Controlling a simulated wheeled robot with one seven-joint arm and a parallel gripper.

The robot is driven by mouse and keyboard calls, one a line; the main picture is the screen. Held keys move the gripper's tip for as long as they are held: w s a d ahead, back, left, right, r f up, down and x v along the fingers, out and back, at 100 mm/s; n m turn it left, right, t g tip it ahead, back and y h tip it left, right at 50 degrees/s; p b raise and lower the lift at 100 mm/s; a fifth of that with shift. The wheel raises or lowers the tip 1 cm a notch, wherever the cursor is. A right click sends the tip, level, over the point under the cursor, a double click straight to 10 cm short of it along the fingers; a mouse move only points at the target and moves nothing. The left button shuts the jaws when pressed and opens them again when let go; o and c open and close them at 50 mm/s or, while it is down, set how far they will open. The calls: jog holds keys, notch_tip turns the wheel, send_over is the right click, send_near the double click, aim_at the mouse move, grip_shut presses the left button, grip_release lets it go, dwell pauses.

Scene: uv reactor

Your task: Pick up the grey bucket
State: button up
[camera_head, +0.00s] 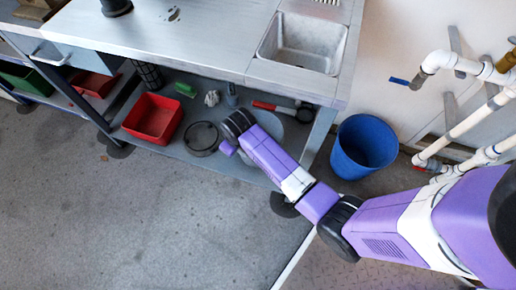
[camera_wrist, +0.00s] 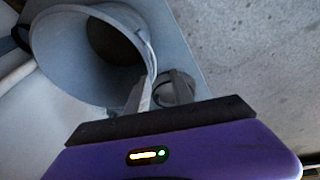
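The grey bucket (camera_wrist: 48,52) fills the upper left of the wrist view, its round opening facing the camera. In the head view, a pale grey round shape that looks like the bucket (camera_head: 292,128) shows on the low shelf, largely hidden behind my arm. In the head view the fingers are hidden by my wrist.
A dark round container (camera_head: 201,138) stands close left of my wrist on the shelf, and a red bin (camera_head: 153,118) is farther left. The workbench top with a sink (camera_head: 303,43) overhangs the shelf. A blue bucket (camera_head: 364,147) and white pipes (camera_head: 470,122) are at right. Floor in front is clear.

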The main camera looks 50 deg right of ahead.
aim_at(245, 155)
jog(key=d+g+b, duration=0.1)
jog(key=d+f+g+b, duration=0.1)
jog(key=g, duration=0.1)
jog(key=shift+s+d+f, duration=0.25)
jog(key=shift+s+f, duration=0.05)
jog(key=shift+s+d+f+b, duration=0.1)
jog(key=shift+f+b, duration=0.7)
jog(key=shift+f, duration=0.5)
jog(key=shift+s+d+f+b, duration=0.15)
jog(key=shift+f+b, duration=0.6)
jog(key=shift+f, duration=0.5)
jog(key=shift+s+d+f+b, duration=0.1)
jog(key=shift+f+b, duration=0.7)
jog(key=shift+f, duration=0.5)
jog(key=shift+r, duration=0.1)
grip_shut()
jog(key=shift+r, duration=0.1)
